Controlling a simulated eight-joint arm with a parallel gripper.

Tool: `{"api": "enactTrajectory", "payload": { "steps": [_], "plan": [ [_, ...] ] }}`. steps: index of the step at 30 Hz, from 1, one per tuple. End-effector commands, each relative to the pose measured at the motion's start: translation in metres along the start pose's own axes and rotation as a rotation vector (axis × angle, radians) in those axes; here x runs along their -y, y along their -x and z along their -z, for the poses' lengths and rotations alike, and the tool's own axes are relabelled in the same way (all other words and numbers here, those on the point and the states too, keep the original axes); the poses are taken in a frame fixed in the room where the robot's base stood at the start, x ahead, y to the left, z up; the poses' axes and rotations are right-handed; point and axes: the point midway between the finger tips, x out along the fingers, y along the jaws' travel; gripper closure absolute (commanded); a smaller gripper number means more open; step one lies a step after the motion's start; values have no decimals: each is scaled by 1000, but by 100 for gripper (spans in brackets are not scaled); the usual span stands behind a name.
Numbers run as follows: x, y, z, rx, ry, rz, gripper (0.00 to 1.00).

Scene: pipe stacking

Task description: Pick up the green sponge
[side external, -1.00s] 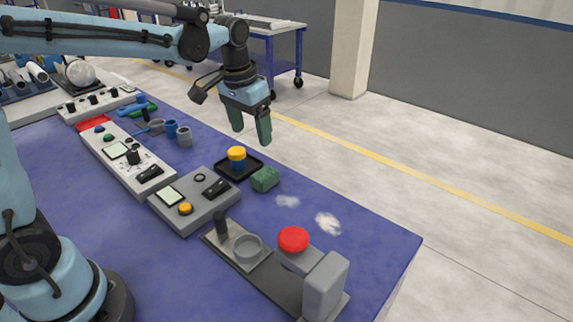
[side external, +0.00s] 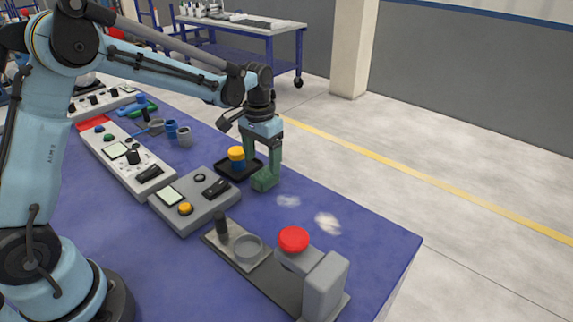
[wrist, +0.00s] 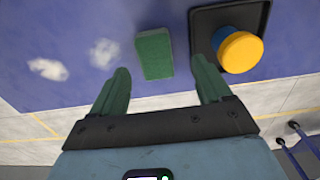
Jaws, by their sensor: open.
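The green sponge (side external: 262,183) lies on the blue table beside a black tray. It also shows in the wrist view (wrist: 154,54), ahead of the fingers and lined up with the gap between them. My gripper (side external: 264,168) is open, with its green fingers pointing down over the sponge in the side view. In the wrist view my gripper (wrist: 160,82) has its fingers spread wide, with nothing between the tips. In the side view the fingers partly hide the sponge, and I cannot tell whether they touch it.
The black tray (side external: 225,171) holds a blue and yellow round piece (side external: 237,157) close to the sponge. A grey control box (side external: 181,215) and a press with a red button (side external: 293,239) stand nearby. White smudges (wrist: 47,69) mark the otherwise clear table beside the sponge.

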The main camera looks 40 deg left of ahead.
Motion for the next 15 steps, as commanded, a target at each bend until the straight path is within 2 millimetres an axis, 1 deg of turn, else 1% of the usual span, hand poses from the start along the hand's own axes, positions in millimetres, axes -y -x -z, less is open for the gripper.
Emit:
{"api": "enactTrajectory", "payload": {
  "steps": [4, 10, 12, 15],
  "plan": [
    [-3, -13, 0, 0, -1, 0, 22],
    [-6, -42, 1, 0, 0, 0, 22],
    [-6, -48, 1, -1, 0, 0, 22],
    [-6, -52, 1, -1, 0, 0, 22]
  ]
}}
